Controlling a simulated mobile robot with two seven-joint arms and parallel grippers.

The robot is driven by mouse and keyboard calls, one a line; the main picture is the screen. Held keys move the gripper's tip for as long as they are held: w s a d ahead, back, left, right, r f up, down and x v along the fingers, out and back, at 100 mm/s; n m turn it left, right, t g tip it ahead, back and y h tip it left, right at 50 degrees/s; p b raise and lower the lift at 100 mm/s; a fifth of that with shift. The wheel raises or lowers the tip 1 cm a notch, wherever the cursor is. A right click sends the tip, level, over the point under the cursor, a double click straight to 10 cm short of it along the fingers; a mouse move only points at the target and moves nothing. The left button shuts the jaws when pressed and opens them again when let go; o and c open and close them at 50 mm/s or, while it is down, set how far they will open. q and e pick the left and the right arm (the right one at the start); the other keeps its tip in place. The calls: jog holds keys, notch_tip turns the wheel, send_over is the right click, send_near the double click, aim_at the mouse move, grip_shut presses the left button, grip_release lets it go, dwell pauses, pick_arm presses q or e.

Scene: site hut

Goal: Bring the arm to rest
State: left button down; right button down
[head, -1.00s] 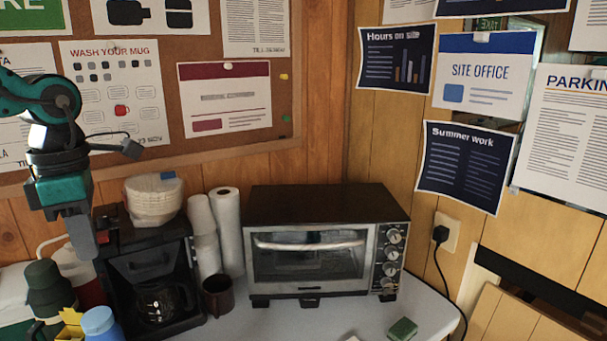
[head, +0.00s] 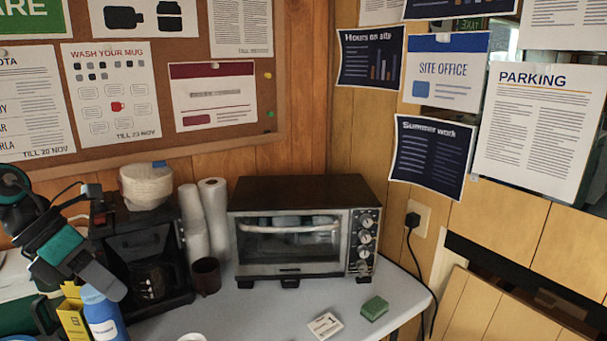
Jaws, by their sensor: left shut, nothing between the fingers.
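My left arm comes in at the left edge of the head view. My left gripper (head: 112,286) is shut and empty. It points down and to the right, in front of the coffee maker and just above the blue bottle (head: 104,318) in the picture. I cannot tell whether it touches the bottle. My right gripper is out of view.
A black coffee maker (head: 147,245) with stacked filters (head: 146,185) on top stands behind the gripper. A brown mug (head: 206,276), paper rolls (head: 213,225) and a toaster oven (head: 300,237) stand to the right. A green sponge (head: 374,308) and a small card (head: 325,326) lie in front.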

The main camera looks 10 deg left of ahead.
pick_arm(q)
jog(key=s+d+f+n+t, duration=0.2)
jog(key=f+n+t, duration=0.4)
jog(key=f+n, duration=0.55)
jog(key=s+d+f+n+t, duration=0.1)
jog(key=d+f+n+t, duration=0.1)
jog(key=f+n+t, duration=0.9)
jog(key=s+d+f+n+g+y, duration=0.2)
jog(key=s+d+f+n+g, duration=0.1)
jog(key=d+n, duration=0.3)
jog(key=s+d+f+n+g+y, duration=0.2)
jog(key=s+d+f+n+g, duration=0.2)
jog(key=d+n, duration=0.3)
jog(key=f+n+g, duration=0.1)
jog(key=n, duration=0.2)
jog(key=shift+s+g, duration=0.3)
